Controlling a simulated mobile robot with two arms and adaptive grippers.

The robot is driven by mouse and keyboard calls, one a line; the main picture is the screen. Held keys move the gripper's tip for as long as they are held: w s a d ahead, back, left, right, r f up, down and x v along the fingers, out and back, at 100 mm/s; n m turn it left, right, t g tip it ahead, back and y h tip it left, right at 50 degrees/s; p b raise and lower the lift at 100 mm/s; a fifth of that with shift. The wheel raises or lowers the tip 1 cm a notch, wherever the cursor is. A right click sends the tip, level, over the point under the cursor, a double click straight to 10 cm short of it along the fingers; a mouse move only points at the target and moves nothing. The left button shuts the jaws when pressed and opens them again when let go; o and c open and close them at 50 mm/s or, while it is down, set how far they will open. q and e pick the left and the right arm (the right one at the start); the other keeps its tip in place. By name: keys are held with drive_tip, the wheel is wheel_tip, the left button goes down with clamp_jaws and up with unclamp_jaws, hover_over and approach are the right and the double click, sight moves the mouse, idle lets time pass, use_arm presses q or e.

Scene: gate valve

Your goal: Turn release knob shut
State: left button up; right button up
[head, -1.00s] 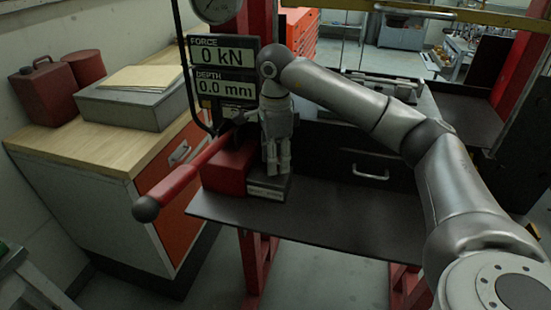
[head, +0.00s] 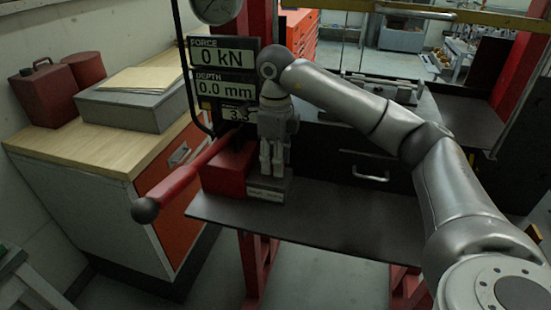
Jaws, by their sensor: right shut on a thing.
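The red hand pump (head: 226,172) sits on the left end of the dark bench shelf. Its red lever (head: 185,175) slants down to the left and ends in a black ball. My right gripper (head: 271,172) points down at the pump's right side, just above a dark block with a pale label (head: 266,195). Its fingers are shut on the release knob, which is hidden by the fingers. My left gripper is not in view.
Readouts show force 0 kN (head: 221,55) and depth 0.0 mm (head: 222,87); a smaller display (head: 238,112) is partly hidden. A wooden-topped cabinet (head: 110,147) stands at left. The shelf's right part (head: 350,222) is clear.

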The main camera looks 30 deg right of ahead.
idle(0.3)
drive_tip(key=o, duration=1)
drive_tip(key=shift+o, duration=0.2)
